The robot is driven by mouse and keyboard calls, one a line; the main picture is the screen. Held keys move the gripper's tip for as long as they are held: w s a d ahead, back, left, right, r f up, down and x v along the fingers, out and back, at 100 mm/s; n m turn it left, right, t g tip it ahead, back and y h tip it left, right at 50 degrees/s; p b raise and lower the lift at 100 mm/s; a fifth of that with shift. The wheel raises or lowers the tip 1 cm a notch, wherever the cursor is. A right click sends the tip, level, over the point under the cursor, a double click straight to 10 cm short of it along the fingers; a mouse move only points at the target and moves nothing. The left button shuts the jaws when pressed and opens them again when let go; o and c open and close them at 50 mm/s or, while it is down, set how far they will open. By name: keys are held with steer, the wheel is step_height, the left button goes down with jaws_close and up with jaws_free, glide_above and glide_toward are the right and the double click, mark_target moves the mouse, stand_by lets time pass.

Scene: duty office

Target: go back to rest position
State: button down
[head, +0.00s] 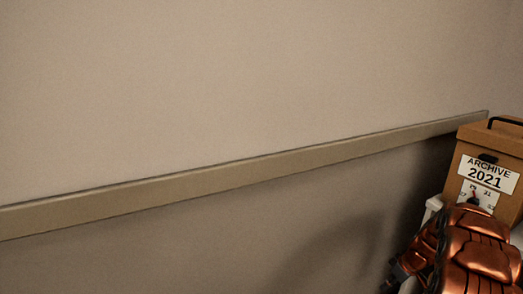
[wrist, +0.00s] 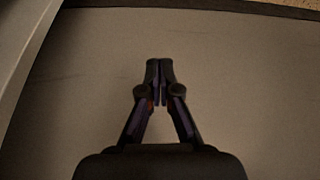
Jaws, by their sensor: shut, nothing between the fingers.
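My gripper (wrist: 159,82) is in the middle of the wrist view, its two dark fingers together at the tips with nothing between them. Behind it is a plain grey-brown surface. In the head view my copper-coloured arm is at the lower right, in front of an archive box; a dark part of the arm's end (head: 392,280) shows low at its left, too small and dim to make out the fingers.
A brown box marked "ARCHIVE 2021" (head: 468,155) with a black handle stands at the right edge, partly hidden by my arm. A beige rail (head: 240,174) runs along the bare wall (head: 240,80). A pale edge (wrist: 22,60) crosses the wrist view's left.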

steer(key=s+a+r+m+g+p, duration=0.1)
steer(key=s+a+r+p, duration=0.5)
steer(key=r, duration=0.5)
steer(key=s+a+r+g+p, duration=0.1)
steer(key=s+a+r+p, duration=0.2)
steer(key=a+r, duration=0.7)
steer(key=s+a+r+m+p, duration=0.1)
steer(key=s+a+r+p, duration=0.4)
steer(key=r, duration=0.7)
steer(key=s+a+r+m+g+h+p, duration=0.1)
steer(key=s+a+r+p, duration=0.3)
steer(key=s+r+p, duration=0.3)
steer(key=s+a+r+m+g+h+p, duration=0.1)
steer(key=s+a+r+p, duration=0.3)
steer(key=s+r+p, duration=0.4)
steer(key=s+r+m+h, duration=0.1)
steer(key=s+r, duration=0.4)
steer(key=s, duration=0.5)
steer(key=shift+a+m, duration=0.3)
steer(key=shift+a, duration=0.1)
steer(key=shift+s+d, duration=0.1)
steer(key=shift+d, duration=0.05)
